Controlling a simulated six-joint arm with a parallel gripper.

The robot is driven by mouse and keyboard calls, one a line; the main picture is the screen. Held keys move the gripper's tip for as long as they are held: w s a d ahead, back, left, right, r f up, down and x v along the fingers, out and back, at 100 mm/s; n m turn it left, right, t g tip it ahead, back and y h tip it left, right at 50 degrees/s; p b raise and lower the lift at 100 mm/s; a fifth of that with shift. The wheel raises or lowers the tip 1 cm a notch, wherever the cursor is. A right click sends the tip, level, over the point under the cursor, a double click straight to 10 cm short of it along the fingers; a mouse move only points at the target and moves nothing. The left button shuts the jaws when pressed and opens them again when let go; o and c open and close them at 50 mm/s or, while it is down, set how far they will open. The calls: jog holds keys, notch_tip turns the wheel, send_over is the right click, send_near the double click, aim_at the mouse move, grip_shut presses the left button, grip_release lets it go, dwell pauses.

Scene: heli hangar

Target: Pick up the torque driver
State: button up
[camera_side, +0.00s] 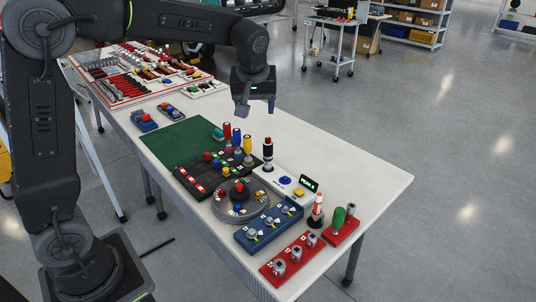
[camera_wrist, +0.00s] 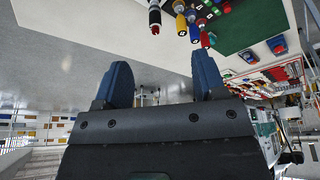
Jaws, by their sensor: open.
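Several upright tools with handles stand on the white table (camera_side: 378,176); no label shows which is the torque driver. A black one with a red band (camera_side: 268,152) stands beside a small digital display (camera_side: 309,183); it also shows at the top of the wrist view (camera_wrist: 154,17). Red (camera_side: 227,131), blue (camera_side: 237,138) and yellow (camera_side: 248,145) handles stand in a row to its left. An orange-and-white one (camera_side: 317,209) and a green one (camera_side: 339,217) stand near the right end. My gripper (camera_side: 257,108) is open and empty, above the table's far edge, apart from all tools.
A dial tray (camera_side: 240,213), a blue block with knobs (camera_side: 268,232) and a red socket rack (camera_side: 292,259) crowd the front. A green mat (camera_side: 172,146) and a tool board (camera_side: 128,77) lie to the left. The table's far right strip is clear.

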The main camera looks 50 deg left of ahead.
aim_at(270, 142)
jog(key=w+a+f+n, duration=0.1)
jog(key=w+a+f, duration=0.1)
jog(key=w+f, duration=0.2)
jog(key=w+a+f+n+g+y, duration=0.1)
jog(key=w+a+f+n, duration=0.1)
jog(key=f, duration=0.5)
jog(key=w+a+f+n, duration=0.2)
jog(key=w+a+f, duration=0.1)
jog(key=w+f, duration=0.3)
jog(key=shift+a+f+g, duration=0.3)
jog(key=shift+a+f, duration=0.05)
jog(key=shift+a, duration=0.05)
jog(key=shift+w+x, duration=0.1)
jog(key=shift+x, duration=1.4)
jog(key=shift+w+x, duration=0.15)
jog(key=shift+x, duration=1.35)
jog(key=shift+a, duration=0.15)
jog(key=shift+r, duration=0.1)
jog(key=c, duration=1)
